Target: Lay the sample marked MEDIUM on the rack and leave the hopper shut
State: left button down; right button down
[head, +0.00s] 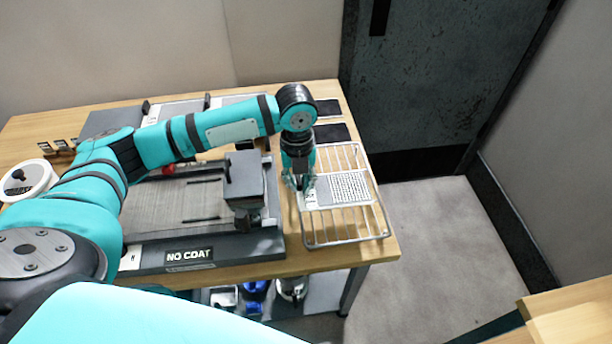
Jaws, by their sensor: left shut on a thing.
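A wire rack (318,240) stands at the right end of the table. A flat sample card (350,188), pale with a finely patterned face, lies on or just above the rack's bars; I cannot tell whether it touches them. Its marking is too small to read. My left gripper (300,185) points down at the card's left end and is shut on it. A dark grey box (243,180), apparently the hopper, sits left of the rack on the coating machine's right side. Its top looks closed. My right gripper is out of view.
The coating machine (150,258) carries a "NO COAT" sign (188,256). Grey panels (110,121) and black strips (331,134) lie along the back. A white round container (30,180) stands at the left. My left arm hides part of the table.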

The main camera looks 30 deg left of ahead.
pick_arm(q)
jog(key=w, duration=0.3)
jog(key=shift+w+a+f, duration=0.15)
jog(key=shift+w+a, duration=0.1)
jog(key=shift+w, duration=0.1)
jog(key=shift+f+p, duration=0.65)
jog(key=shift+f, duration=1.1)
jog(key=c, duration=1.4)
grip_release()
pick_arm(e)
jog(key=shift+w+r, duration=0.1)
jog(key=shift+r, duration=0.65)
pick_arm(q)
jog(key=shift+o, duration=0.2)
